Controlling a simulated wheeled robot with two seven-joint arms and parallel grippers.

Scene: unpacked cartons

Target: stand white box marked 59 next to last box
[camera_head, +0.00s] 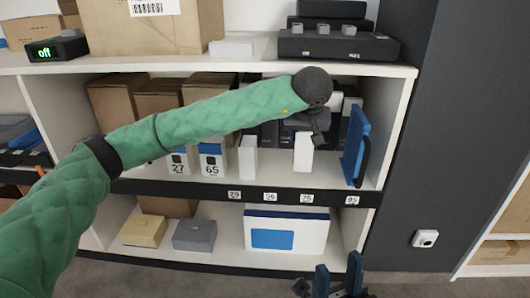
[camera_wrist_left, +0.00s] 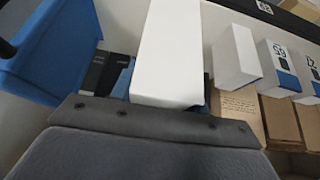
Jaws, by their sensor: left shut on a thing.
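My left gripper (camera_head: 312,122) reaches into the middle shelf and is shut on a white box (camera_head: 303,153). The held box is upright, and it also shows in the left wrist view (camera_wrist_left: 168,55); no number is readable on it. I cannot tell whether its base touches the shelf. To its left, with a gap, stands a plain-looking white box (camera_head: 248,157), then white boxes marked 65 (camera_head: 212,160) and 27 (camera_head: 180,162), in a row. My right gripper (camera_head: 338,278) is low at the front, with its blue fingers apart and nothing between them.
A blue folder-like object (camera_head: 355,147) stands right of the held box, near the shelf's side wall. Dark binders and brown cartons (camera_head: 160,97) fill the back. The shelf edge (camera_head: 190,190) carries number labels. A white and blue box (camera_head: 287,230) lies on the lower shelf.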

